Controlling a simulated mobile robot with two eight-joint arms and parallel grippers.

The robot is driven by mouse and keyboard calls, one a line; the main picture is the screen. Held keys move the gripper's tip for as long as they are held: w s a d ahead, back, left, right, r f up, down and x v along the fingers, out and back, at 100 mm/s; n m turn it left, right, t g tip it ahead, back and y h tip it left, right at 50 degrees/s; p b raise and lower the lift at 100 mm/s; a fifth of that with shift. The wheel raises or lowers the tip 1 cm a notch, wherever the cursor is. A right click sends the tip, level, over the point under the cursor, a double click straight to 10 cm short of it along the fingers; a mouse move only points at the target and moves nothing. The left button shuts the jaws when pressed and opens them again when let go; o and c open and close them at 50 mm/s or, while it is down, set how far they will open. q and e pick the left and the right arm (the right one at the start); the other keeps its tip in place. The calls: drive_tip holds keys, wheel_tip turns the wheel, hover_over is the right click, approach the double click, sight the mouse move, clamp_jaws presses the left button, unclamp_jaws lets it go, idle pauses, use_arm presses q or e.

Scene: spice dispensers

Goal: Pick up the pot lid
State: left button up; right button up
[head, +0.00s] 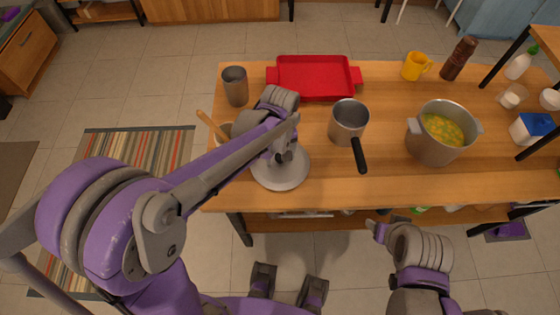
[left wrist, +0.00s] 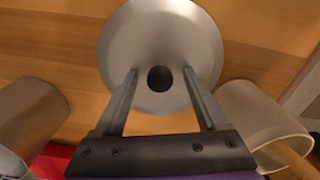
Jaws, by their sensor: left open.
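The pot lid (head: 283,176) is a round grey metal disc lying on the wooden table near its front edge, left of the saucepan. In the left wrist view the lid (left wrist: 160,30) fills the upper middle, with its dark round knob (left wrist: 160,78) facing the camera. My left gripper (head: 284,153) is over the lid. In the left wrist view its open fingers (left wrist: 160,74) stand on either side of the knob, with a gap visible on both sides. My right gripper (head: 381,230) is in front of the table, away from the lid; its jaw opening is unclear.
A saucepan (head: 348,117) with a black handle stands right of the lid. A stockpot (head: 432,147) with yellow-green food is farther right. A red tray (head: 315,77) and a tall grey cup (head: 235,86) lie behind. A utensil holder (left wrist: 262,118) with a wooden utensil is close to the left gripper.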

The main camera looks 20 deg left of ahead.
use_arm(q)
clamp_jaws()
drive_tip(key=shift+r, duration=0.15)
idle(0.4)
